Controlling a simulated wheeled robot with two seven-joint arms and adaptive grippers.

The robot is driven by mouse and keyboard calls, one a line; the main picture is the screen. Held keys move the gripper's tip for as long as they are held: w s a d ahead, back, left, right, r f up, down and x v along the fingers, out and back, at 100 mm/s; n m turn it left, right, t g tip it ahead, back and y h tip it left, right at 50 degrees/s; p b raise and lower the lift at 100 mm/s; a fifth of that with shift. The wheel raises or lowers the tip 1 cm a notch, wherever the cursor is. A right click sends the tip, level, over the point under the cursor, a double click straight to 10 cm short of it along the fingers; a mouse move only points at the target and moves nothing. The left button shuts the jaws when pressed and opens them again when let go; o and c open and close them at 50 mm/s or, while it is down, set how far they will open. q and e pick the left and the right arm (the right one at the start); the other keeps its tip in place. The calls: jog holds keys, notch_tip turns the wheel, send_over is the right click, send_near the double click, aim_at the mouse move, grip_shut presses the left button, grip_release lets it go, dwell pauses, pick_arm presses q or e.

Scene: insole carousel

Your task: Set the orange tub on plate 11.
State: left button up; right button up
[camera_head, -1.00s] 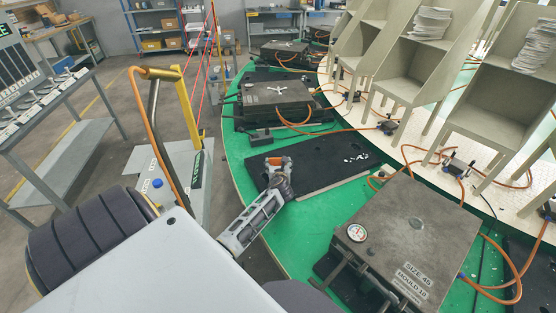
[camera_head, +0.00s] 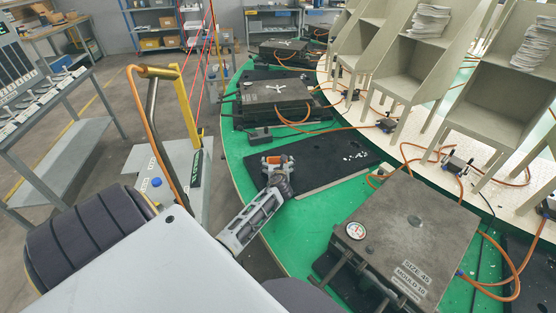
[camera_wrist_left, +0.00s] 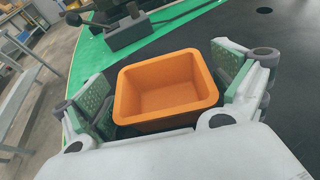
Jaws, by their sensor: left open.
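The orange tub (camera_head: 279,158) is upright and empty, at the near left end of a flat black plate (camera_head: 322,168) on the green ring. No number is readable on this plate. My left gripper (camera_head: 277,161) is open around the tub. In the left wrist view the tub (camera_wrist_left: 165,88) stands between the green finger pads (camera_wrist_left: 163,95), with a gap on the left side and the right pad close to its wall. The tub's underside is hidden. My right gripper is in neither view.
A grey mould (camera_head: 408,232) labelled size 45, mould 10 is at the near right. Another mould (camera_head: 276,99) with hoses lies beyond the plate. White scraps (camera_head: 355,156) lie on the plate's right end. A yellow post (camera_head: 187,105) stands at left.

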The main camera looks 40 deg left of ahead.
pick_arm(q)
jog(key=shift+p+v, duration=0.4)
jog(key=shift+v, duration=5.6)
